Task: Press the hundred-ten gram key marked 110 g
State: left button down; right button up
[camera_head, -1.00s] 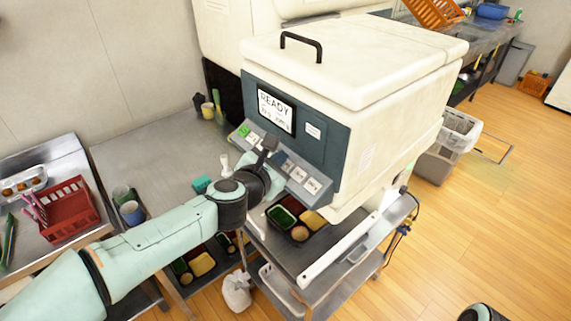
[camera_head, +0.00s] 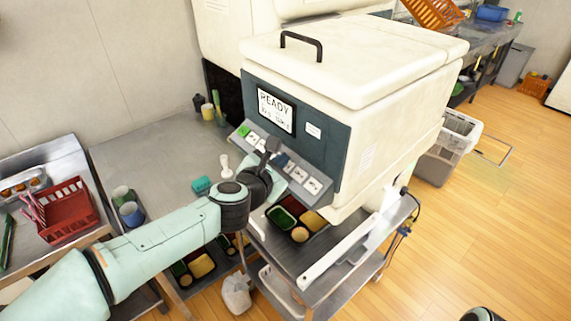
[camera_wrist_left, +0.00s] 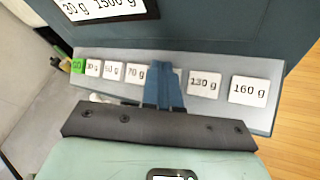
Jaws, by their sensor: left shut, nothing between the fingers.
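A sloped grey key panel (camera_wrist_left: 215,68) on the front of a white machine carries a row of white keys. In the left wrist view it runs from a green key (camera_wrist_left: 77,65) past the 70 g key (camera_wrist_left: 135,72) to the 130 g key (camera_wrist_left: 205,83) and 160 g key (camera_wrist_left: 248,91). My left gripper (camera_wrist_left: 165,75) is shut and empty, in front of the spot between 70 g and 130 g. It hides nearly all of the key there, so its 110 g mark is unreadable. I cannot tell whether the fingertips touch it. My left gripper also shows in the head view (camera_head: 272,146).
A tray with food portions (camera_head: 298,233) sits below the panel on a steel cart. A red basket (camera_head: 66,212) stands at the left, and a teal block (camera_head: 201,185) lies on the counter.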

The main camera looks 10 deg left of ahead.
pick_arm(q)
jog(key=shift+f, duration=0.15)
pick_arm(e)
jog(key=shift+f, duration=0.15)
pick_arm(q)
jog(key=shift+s+a+r+p, duration=0.1)
jog(key=shift+s+r+p, duration=0.05)
jog(key=shift+r+p, duration=0.2)
jog(key=shift+s+a+r+p, duration=0.1)
jog(key=shift+r+p, duration=0.1)
jog(key=shift+r, duration=0.2)
pick_arm(e)
jog(key=shift+w+r, duration=0.25)
jog(key=shift+r, duration=0.45)
pick_arm(q)
jog(key=shift+s+a+r+p, duration=0.15)
jog(key=shift+s+r+p, duration=0.1)
jog(key=shift+r+p, duration=0.2)
jog(key=r+p, duration=0.1)
jog(key=s+a+r+p, duration=0.1)
jog(key=r, duration=0.1)
jog(key=shift+s+a+r+p, duration=0.15)
jog(key=shift+s+r+p, duration=0.05)
jog(key=shift+p, duration=0.1)
pick_arm(e)
jog(key=w+r, duration=0.1)
jog(key=r, duration=0.1)
jog(key=w+r, duration=0.1)
jog(key=r, duration=0.1)
jog(key=shift+w, duration=0.15)
